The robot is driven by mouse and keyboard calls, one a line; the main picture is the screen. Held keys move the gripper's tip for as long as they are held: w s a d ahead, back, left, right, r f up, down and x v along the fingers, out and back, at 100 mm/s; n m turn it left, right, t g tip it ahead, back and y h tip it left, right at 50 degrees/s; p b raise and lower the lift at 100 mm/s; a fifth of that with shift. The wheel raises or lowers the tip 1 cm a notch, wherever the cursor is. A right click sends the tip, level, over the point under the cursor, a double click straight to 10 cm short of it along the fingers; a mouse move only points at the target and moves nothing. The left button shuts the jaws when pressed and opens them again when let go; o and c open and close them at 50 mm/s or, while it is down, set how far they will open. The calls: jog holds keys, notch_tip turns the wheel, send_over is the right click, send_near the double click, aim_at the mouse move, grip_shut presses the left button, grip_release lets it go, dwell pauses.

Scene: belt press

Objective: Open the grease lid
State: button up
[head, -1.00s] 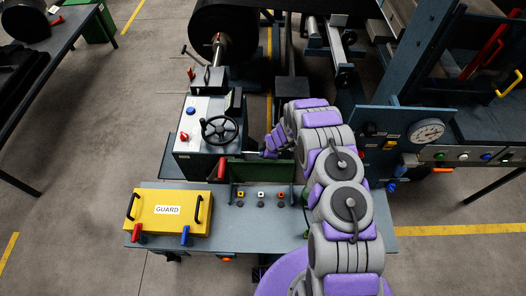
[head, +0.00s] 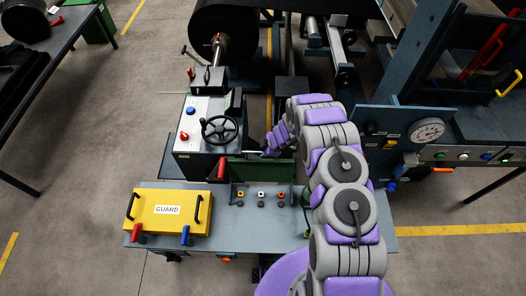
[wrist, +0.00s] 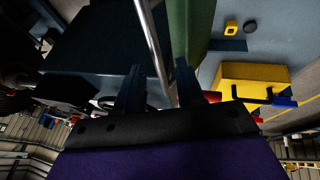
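A green panel (head: 258,172) stands behind the front bench in the head view, likely the grease lid, though no label confirms it. A red handle (head: 221,170) is at its left end. My gripper (head: 265,153) is just above and behind the panel, its fingertips small and partly hidden by my arm. In the wrist view the green panel (wrist: 192,35) rises beyond the fingers. The two dark fingers of my gripper (wrist: 158,78) are apart, with a thin metal rod (wrist: 152,40) running between them. I cannot tell whether the rod touches either finger.
A black handwheel (head: 220,129) on a grey control box is left of my gripper. A yellow GUARD cover (head: 168,211) is on the bench (head: 265,226) at front left. Small coloured buttons (head: 261,195) stand before the panel. A gauge post (head: 400,130) is at right.

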jog(key=b+v, duration=0.1)
jog(key=v, duration=1.4)
jog(key=shift+w+r, duration=0.1)
jog(key=shift+r, duration=0.1)
